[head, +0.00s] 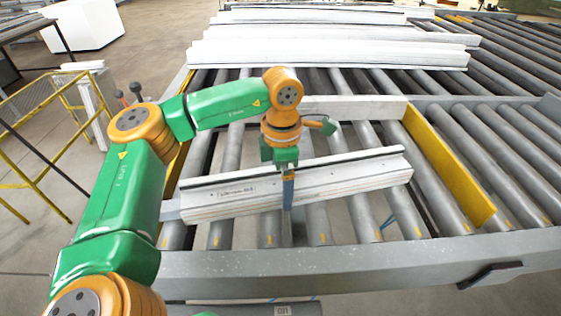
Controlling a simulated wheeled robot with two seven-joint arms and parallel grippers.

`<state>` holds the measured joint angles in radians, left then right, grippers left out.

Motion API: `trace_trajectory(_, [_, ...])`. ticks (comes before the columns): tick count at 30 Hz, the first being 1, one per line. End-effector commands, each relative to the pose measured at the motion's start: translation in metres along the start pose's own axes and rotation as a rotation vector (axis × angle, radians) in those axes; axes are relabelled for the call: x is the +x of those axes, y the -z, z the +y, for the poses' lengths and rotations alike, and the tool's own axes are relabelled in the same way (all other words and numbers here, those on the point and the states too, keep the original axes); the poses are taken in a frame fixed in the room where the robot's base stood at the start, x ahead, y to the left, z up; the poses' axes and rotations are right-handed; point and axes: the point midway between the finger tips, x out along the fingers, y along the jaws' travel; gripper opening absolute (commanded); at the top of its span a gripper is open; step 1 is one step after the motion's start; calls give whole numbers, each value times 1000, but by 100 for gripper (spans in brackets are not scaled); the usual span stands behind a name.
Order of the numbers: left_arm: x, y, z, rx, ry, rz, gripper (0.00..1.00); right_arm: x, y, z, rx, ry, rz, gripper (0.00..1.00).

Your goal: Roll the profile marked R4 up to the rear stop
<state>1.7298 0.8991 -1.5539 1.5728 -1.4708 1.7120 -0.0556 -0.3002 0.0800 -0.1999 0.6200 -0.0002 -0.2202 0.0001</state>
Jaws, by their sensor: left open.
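A long white profile (345,184) lies across the rollers in the middle of the head view, slightly slanted, its right end farther back. A small printed label shows near its left end, too small to read surely. My left gripper (288,192) points down at the middle of this profile, and its open fingers overlap the profile's near side. I cannot tell whether they touch it. Behind it, a pale crosswise bar (360,107) spans the rollers, partly hidden by my left arm. I cannot tell whether this is the rear stop. My right gripper is not in view.
Several white profiles (330,53) lie at the back of the roller bench. A yellow plate (447,166) stands right of the near profile. A grey front rail (360,262) edges the bench. Bare rollers show between the near profile and the pale bar. A yellow railing (40,140) stands left.

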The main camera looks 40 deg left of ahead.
Motion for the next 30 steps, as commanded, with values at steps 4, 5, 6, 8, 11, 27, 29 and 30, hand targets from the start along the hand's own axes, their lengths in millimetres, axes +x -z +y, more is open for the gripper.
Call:
trace_trajectory(4, [8,0,0,0,1,0,100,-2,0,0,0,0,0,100])
trace_trajectory(5, [8,0,0,0,1,0,100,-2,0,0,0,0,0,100])
trace_trajectory(6, [8,0,0,0,1,0,100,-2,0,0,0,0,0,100])
trace_trajectory(8, [8,0,0,0,1,0,100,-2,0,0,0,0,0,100])
trace_trajectory(11, [8,0,0,0,0,0,86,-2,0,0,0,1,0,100])
trace_trajectory(27, [8,0,0,181,0,-1,0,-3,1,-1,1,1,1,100])
trace_trajectory(29, [7,0,0,205,-1,-1,0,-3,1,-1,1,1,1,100])
trace_trajectory(30, [7,0,0,204,-1,-2,0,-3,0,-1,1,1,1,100])
